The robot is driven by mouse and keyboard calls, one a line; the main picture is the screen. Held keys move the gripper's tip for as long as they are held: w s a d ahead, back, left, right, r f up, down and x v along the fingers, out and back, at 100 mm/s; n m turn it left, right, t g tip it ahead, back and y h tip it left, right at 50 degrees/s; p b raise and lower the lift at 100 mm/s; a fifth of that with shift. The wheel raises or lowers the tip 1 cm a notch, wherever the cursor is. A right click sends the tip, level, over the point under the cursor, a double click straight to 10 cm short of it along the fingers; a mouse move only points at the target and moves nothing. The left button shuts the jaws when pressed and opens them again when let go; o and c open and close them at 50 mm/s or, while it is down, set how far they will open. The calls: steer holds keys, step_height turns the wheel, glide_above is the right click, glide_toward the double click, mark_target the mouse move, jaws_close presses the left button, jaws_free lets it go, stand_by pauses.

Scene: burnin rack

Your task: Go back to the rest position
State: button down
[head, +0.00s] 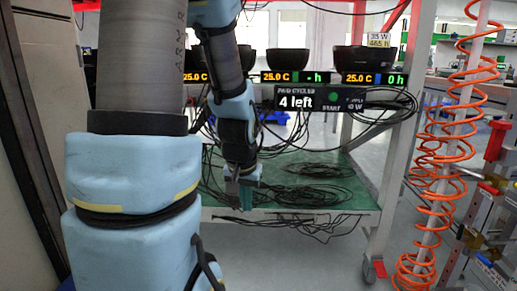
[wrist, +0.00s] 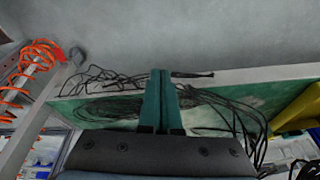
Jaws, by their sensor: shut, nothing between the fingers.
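My gripper (head: 245,195) hangs in front of the rack's lower green shelf (head: 330,197) in the head view, pointing down. In the wrist view its two teal fingers (wrist: 160,95) are together, with nothing between them. My arm stands in the left and middle of the head view and hides part of the rack. The rack's upper level holds several black bowls (head: 289,59) above displays reading "25.0 C".
Black cables (head: 318,189) lie coiled on the lower shelf, and some hang over its edge. An orange coiled hose (head: 440,130) hangs at the right beside the rack post (head: 395,170). A caster (head: 374,268) stands on the grey floor. The floor in front of the rack looks clear.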

steer(key=s+a+r+n+g, duration=0.2)
steer(key=s+a, duration=0.2)
steer(key=s, duration=0.2)
step_height(320, 180, up, 38)
steer(key=p, duration=3.8)
steer(key=shift+s+d+f, duration=0.15)
steer(key=shift+f, duration=0.1)
steer(key=shift+f, duration=0.1)
